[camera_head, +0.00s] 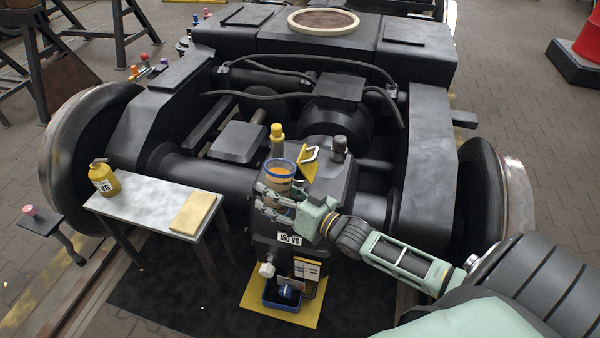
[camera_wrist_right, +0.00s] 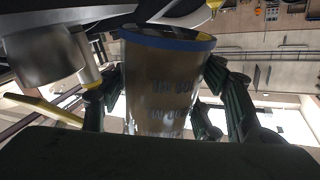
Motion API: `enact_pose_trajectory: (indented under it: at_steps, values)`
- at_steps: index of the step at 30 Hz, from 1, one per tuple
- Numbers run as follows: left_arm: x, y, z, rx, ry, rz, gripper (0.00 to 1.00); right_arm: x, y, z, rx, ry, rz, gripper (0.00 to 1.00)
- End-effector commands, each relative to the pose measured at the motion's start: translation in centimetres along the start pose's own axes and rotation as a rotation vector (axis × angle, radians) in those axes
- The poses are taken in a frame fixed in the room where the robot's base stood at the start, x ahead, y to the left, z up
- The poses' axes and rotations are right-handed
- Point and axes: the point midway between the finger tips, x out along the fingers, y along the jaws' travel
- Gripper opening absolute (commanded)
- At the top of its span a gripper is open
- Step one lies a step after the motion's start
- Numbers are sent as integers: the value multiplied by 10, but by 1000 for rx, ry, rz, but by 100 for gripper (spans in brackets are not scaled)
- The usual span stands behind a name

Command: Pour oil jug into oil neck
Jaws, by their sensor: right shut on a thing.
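The oil jug (camera_head: 281,171) is a clear cup with a blue rim and amber-brown contents. My right gripper (camera_head: 276,200) is shut around its lower part, above the front of the dark gearbox housing (camera_head: 326,205). In the right wrist view the jug (camera_wrist_right: 165,75) stands nearly upright between the dark fingers, with blurred markings on its side. A yellow-topped upright fitting (camera_head: 277,132) is just behind the jug, and an open yellow flap (camera_head: 308,158) is to its right. I cannot tell for certain which is the oil neck; its opening is hidden. My left gripper is not in view.
A small table (camera_head: 150,197) at left holds a yellow oil can (camera_head: 104,181) and a tan pad (camera_head: 194,213). A blue tray (camera_head: 283,300) sits on a yellow mat (camera_head: 252,295) below the housing. The bogie frame and wheels surround the housing.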

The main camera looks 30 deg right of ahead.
Motion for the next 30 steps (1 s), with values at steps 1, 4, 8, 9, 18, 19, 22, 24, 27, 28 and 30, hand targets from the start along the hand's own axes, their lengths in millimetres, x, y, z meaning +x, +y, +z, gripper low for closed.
enact_pose_trajectory:
  at_steps: [1, 4, 8, 9, 18, 19, 22, 24, 27, 28, 30]
  values:
    - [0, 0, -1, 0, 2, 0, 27, 0, 1, -2, 20, -1, -1, 28]
    - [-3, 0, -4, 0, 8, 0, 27, 1, 2, -3, 71, -8, -2, 28]
    - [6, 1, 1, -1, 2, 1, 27, 0, 0, -12, 98, -11, -1, 28]
    - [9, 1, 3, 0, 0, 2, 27, 0, 0, -13, 103, -12, -1, 28]
    - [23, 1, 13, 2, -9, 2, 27, 0, 0, -21, 143, -18, -1, 28]
    - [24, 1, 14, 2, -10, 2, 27, 0, -1, -22, 147, -18, -2, 28]
    - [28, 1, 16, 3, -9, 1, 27, 0, -1, -25, 160, -20, -2, 28]
    - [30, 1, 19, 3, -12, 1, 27, 0, -1, -27, 168, -21, -2, 28]
    - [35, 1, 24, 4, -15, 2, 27, 0, -1, -30, 183, -23, -2, 28]
    - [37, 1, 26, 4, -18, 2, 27, 0, -1, -31, 187, -23, -2, 28]
    - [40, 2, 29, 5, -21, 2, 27, 0, -1, -33, 196, -24, -2, 28]
